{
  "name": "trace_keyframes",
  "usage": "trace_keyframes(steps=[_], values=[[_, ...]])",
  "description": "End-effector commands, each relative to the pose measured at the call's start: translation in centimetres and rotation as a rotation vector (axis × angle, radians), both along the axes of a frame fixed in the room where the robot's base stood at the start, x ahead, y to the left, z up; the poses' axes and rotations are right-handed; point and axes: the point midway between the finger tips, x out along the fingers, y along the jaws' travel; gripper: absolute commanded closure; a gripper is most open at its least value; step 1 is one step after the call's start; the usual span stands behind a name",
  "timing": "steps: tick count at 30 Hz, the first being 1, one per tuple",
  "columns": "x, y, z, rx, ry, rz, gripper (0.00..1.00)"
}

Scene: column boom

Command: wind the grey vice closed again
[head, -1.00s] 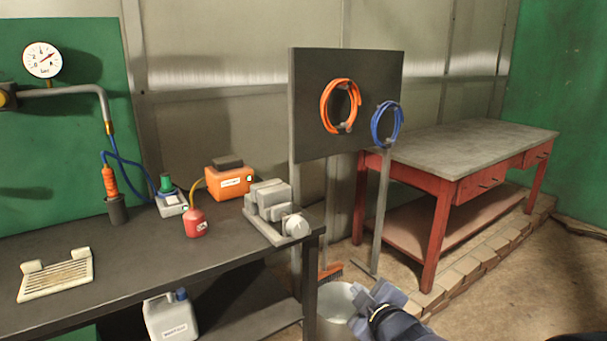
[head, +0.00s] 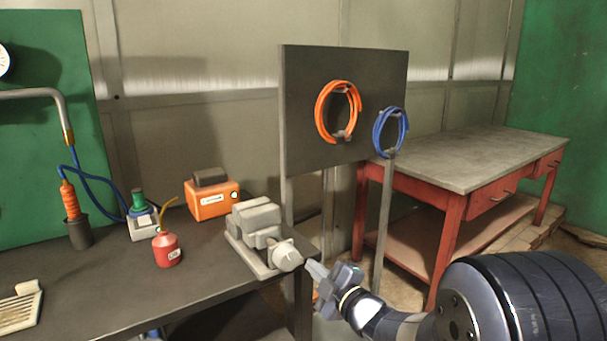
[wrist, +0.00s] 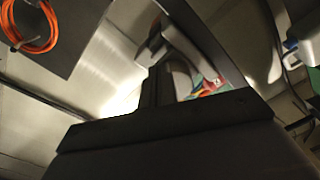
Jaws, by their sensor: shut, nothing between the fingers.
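The grey vice (head: 252,228) sits on the right end of the dark bench (head: 110,285). Its round grey end piece (head: 285,256) faces the bench's right end, towards my gripper. How wide the vice's jaws stand apart is hard to tell. My gripper (head: 314,268) is shut and empty, just right of and slightly below that round piece in the head view. A small gap shows between them in the picture. In the wrist view I cannot make out the vice clearly.
A red oil can (head: 167,250) and an orange box (head: 211,200) stand left of the vice. Behind it rises a dark panel with orange (head: 320,115) and blue hose coils (head: 377,135). A red table (head: 480,160) stands at the right. The orange coil also shows in the wrist view (wrist: 40,45).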

Motion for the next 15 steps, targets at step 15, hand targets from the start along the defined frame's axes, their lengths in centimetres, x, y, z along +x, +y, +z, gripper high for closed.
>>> trace_keyframes(steps=[15], values=[[1.8,1.3,-0.1,0.001,0.001,0.0,1.0]])
